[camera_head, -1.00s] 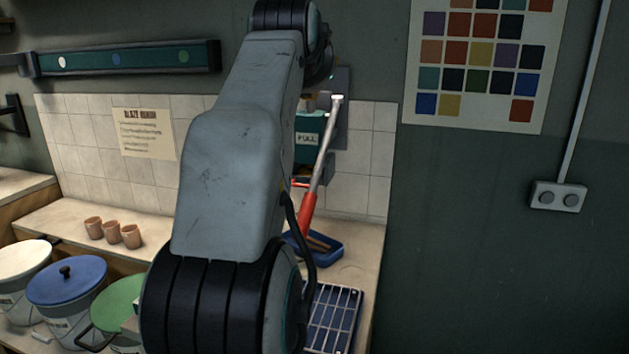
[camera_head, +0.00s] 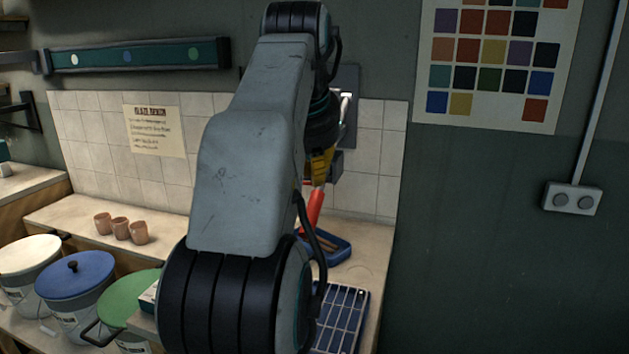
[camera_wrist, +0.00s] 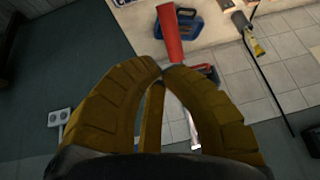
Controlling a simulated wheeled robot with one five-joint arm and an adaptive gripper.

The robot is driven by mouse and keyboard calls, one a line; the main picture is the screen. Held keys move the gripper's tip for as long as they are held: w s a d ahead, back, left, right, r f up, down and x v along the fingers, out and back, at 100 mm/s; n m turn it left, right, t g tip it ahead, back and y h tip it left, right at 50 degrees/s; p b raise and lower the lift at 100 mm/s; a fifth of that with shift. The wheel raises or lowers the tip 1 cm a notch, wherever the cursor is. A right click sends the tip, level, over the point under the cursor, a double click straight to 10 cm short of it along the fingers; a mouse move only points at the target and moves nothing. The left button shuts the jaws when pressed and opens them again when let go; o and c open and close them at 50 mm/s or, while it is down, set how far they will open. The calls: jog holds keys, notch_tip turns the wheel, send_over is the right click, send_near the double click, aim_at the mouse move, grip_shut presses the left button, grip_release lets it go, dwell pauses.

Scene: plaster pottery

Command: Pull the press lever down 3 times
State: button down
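The press lever has a red handle (camera_head: 316,206) at its lower end and a metal rod (camera_head: 346,97) above it, partly hidden by my arm. My gripper (camera_head: 321,180), with yellow fingers, is beside the lever just above the red handle. In the wrist view the fingertips (camera_wrist: 163,68) are drawn together. The red handle (camera_wrist: 168,35) appears right beyond the tips. Whether they touch it or hold anything is unclear. The press body with its grey plate is mostly hidden behind my arm.
A blue tray (camera_head: 333,248) and a wire rack (camera_head: 342,318) lie on the bench below the lever. Three clay cups (camera_head: 121,229) stand left, with lidded buckets (camera_head: 75,277) in front. A wall socket (camera_head: 571,198) is far right.

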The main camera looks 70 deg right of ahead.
jog(key=b, duration=0.4)
send_near(318, 216)
jog(key=x, duration=0.5)
jog(key=shift+x, duration=1.1)
jog(key=b+x, duration=0.1)
jog(key=x, duration=0.3)
jog(key=shift+s+d+f, duration=0.15)
jog(key=shift+s+f, duration=0.05)
jog(key=shift+f, duration=0.1)
jog(key=shift+r, duration=0.1)
